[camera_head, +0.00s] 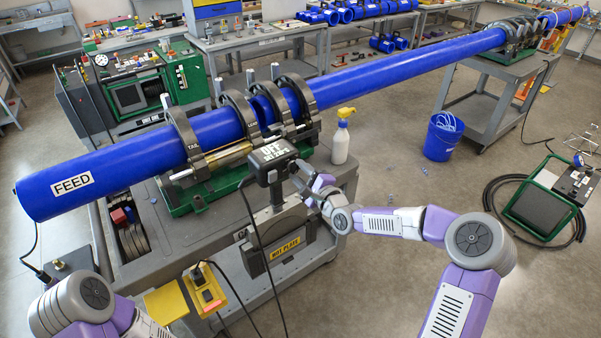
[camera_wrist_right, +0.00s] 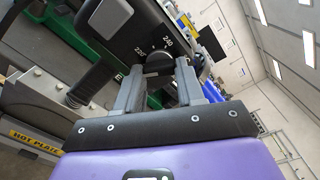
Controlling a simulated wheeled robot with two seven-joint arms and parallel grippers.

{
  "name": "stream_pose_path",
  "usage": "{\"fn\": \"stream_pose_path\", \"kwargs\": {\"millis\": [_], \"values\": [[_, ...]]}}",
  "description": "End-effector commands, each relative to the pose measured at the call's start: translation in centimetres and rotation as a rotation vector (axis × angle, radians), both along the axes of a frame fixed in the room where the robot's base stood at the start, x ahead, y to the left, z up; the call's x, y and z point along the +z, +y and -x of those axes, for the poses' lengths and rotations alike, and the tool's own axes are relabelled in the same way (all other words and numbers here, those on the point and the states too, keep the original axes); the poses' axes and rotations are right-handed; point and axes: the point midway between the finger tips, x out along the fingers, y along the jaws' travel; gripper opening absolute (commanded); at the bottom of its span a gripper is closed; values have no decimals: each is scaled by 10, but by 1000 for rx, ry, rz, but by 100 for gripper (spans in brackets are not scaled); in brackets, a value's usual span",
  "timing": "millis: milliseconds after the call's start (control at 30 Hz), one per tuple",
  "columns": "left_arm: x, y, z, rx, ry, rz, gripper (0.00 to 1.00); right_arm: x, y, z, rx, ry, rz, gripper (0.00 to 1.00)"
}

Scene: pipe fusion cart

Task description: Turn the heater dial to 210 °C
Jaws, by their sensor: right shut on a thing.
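The hot plate heater's control box (camera_head: 272,160) stands on the cart below the blue pipe, with a small display on its top face. My right gripper (camera_head: 299,176) is at the box's right side. In the right wrist view, the control box (camera_wrist_right: 122,22) shows the marks 220 and 240 around the dark heater dial (camera_wrist_right: 158,62). My right gripper's fingers (camera_wrist_right: 160,78) are shut on this dial and hide part of it. The pointer's setting cannot be read. My left gripper is out of view.
A heater plate marked HOT PLATE (camera_head: 285,248) hangs below the control box. The long blue pipe (camera_head: 135,160) runs through clamps (camera_head: 238,118) just behind. A spray bottle (camera_head: 340,145) stands on the cart (camera_head: 190,245). A blue bucket (camera_head: 442,137) is on the floor.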

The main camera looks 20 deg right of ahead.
Motion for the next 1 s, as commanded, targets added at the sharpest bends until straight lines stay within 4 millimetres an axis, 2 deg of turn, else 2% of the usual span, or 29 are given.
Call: {"fn": "stream_pose_path", "kwargs": {"millis": [67,100,267,533,633,1000], "values": [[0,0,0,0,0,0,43,0,0,0,1,-1,1,8],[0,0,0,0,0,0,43,0,0,0,1,-1,1,41],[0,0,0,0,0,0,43,0,0,0,1,-1,1,64],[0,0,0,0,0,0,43,0,0,1,0,-1,2,64],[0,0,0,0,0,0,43,0,-4,7,-2,-1,2,64],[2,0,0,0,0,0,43,0,-23,60,-2,0,2,64]]}}
